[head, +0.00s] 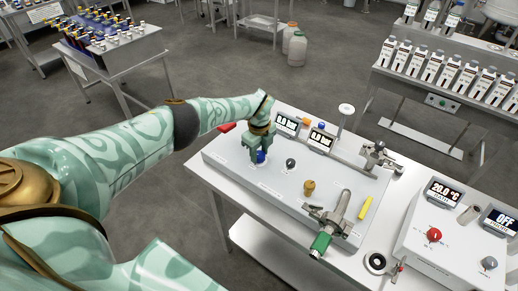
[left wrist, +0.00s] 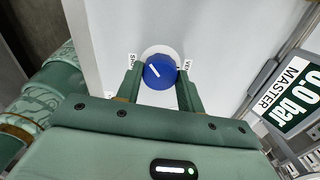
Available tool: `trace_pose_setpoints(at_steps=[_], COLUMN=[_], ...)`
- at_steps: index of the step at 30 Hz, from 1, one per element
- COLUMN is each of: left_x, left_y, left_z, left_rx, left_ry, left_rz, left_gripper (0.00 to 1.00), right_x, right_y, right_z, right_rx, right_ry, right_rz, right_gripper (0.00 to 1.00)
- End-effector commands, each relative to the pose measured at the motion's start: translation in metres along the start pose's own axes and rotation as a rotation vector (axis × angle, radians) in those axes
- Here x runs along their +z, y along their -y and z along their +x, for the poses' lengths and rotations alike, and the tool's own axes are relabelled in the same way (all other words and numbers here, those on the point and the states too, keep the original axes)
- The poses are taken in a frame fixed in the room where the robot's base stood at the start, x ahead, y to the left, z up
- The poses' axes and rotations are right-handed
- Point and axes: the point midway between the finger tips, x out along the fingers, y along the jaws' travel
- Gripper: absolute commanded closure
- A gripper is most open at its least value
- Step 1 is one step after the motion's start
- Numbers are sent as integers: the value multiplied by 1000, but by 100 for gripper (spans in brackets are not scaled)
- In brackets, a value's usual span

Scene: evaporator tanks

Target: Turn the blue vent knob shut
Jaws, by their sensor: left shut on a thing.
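The blue vent knob (head: 261,156) stands on the grey panel (head: 290,192) at its left end. In the left wrist view the knob (left wrist: 160,71) is round, with a white line slanting from upper left to lower right. My left gripper (head: 259,158) reaches down over the knob from above. In the left wrist view its two fingers (left wrist: 160,76) are on either side of the knob, shut on it. The labels beside the knob are partly hidden by the fingers. My right gripper is not in view.
A black knob (head: 291,163), a brass knob (head: 309,187) and a green-handled valve (head: 321,243) stand on the panel to the right. Pressure displays (head: 287,123) stand behind. A control box (head: 440,240) with a red knob is at right.

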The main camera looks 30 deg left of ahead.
Motion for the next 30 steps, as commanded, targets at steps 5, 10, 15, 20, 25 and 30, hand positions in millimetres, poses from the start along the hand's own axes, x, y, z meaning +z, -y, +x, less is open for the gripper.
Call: trace_pose_setpoints(at_steps=[5, 10, 15, 20, 25, 30], left_x=[1, 2, 2, 2, 1, 2], left_y=[2, 2, 2, 2, 2, 2], left_z=[-5, -4, -4, -4, -3, -3], left_rx=[-5, -6, -7, -7, -7, -7], left_ry=[2, 3, 3, 2, 1, 2], left_rz=[-168, -329, -489, -630, -756, -840], left_gripper=[85, 85, 85, 85, 85, 85], right_x=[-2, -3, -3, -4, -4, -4], right_y=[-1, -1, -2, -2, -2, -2], right_z=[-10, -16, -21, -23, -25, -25], right_rx=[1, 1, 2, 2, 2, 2], right_ry=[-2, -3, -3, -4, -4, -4], right_rz=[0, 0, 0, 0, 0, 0], right_gripper=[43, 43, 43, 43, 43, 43])
